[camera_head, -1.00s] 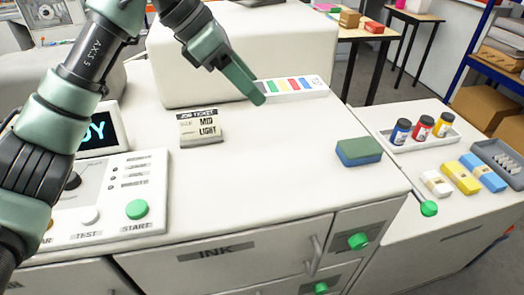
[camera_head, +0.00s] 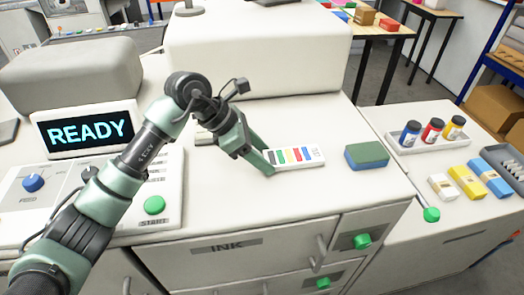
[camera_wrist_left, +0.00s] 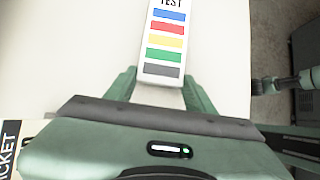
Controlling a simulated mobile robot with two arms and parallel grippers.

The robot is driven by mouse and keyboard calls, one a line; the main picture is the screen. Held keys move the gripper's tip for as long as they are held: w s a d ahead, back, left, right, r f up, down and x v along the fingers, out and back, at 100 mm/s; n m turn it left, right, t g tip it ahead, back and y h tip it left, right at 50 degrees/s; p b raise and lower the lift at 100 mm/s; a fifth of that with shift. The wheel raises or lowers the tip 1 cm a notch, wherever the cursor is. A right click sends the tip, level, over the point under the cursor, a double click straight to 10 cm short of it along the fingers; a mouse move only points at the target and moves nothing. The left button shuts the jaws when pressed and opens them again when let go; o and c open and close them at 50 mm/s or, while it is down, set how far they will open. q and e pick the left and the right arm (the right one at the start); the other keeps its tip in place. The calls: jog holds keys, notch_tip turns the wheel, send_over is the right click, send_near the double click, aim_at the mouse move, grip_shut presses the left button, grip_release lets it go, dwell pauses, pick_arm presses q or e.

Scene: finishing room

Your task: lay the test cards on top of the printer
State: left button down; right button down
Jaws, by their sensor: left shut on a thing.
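A white test card (camera_head: 296,157) with coloured bars shows over the printer's flat top (camera_head: 330,200), left of a green-and-blue block. My left gripper (camera_head: 268,164) is shut on the card's left end. In the left wrist view, the card (camera_wrist_left: 167,42) reads "TEST" and its near end is between the fingers of the left gripper (camera_wrist_left: 161,84). I cannot tell whether the card touches the top or hangs just above it. No other test card is visible. My right gripper is not in view.
The green-and-blue block (camera_head: 366,156) sits right of the card. The job ticket (camera_head: 204,136) is mostly hidden behind my left arm. A raised housing (camera_head: 265,60) closes off the back. Ink bottles in a tray (camera_head: 425,141) stand on the right-hand surface. The front of the top is clear.

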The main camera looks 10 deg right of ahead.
pick_arm(q)
jog(key=shift+f, duration=0.1)
jog(key=shift+f+b, duration=0.1)
jog(key=shift+b, duration=0.2)
jog(key=c, duration=0.5)
grip_release()
jog(key=shift+r+p, duration=0.35)
jog(key=shift+p, duration=0.05)
jog(key=b+v, duration=0.4)
jog(key=v, duration=0.7)
jog(key=shift+a+r, duration=0.25)
jog(key=shift+a, duration=0.05)
